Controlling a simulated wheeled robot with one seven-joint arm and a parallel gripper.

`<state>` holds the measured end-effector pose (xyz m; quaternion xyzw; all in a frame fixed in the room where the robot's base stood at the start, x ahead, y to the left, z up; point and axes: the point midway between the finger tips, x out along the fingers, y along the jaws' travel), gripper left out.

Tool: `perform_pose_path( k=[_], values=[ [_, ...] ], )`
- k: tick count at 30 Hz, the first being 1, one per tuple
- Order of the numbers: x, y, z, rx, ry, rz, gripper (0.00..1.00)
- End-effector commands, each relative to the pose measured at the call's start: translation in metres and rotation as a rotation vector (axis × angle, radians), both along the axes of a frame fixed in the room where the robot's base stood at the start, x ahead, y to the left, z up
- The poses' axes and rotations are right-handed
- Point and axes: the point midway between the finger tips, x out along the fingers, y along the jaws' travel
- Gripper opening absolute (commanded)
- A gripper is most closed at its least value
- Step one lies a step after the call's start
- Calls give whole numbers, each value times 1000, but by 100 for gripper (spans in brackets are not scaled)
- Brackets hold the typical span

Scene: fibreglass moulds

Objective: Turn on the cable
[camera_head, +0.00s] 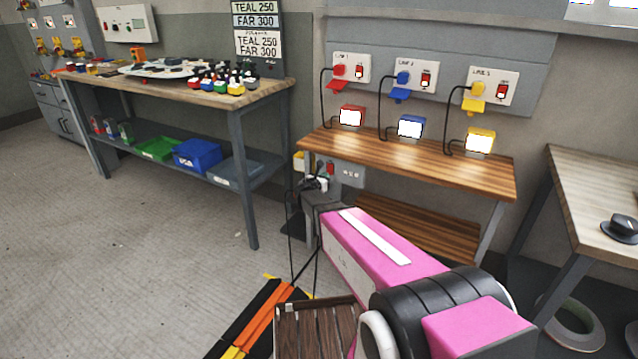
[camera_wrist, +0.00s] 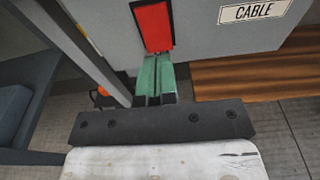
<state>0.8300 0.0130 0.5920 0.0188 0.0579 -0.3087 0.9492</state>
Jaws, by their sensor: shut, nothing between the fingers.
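A grey panel (camera_wrist: 205,55) with a label reading CABLE (camera_wrist: 254,11) fills the upper part of the wrist view. A red rocker switch (camera_wrist: 155,25) in a dark frame is set in this panel. My gripper (camera_wrist: 158,62) has green fingers, shut together and empty. Their tips are at the lower end of the red switch; I cannot tell whether they touch it. Whether the switch is on or off is unclear. In the head view, a grey box (camera_head: 349,174) with a small red switch (camera_head: 330,168) sits at the left end of the wooden bench, beside my arm's end.
The wooden bench (camera_head: 430,160) carries red, blue and yellow lit boxes, with matching plugs on wall panels above. A grey post (camera_wrist: 97,50) stands close left of my fingers. A workbench (camera_head: 200,95) is at left, a table (camera_head: 590,195) at right. The left floor is clear.

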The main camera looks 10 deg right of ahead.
Motion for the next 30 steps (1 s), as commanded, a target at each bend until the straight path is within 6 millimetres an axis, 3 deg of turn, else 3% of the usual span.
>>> perform_pose_path(
  k=[6,30],
  values=[
    [17,-11,-3,0,0,1,0],
    [27,-19,-6,0,0,-1,0]
  ],
)
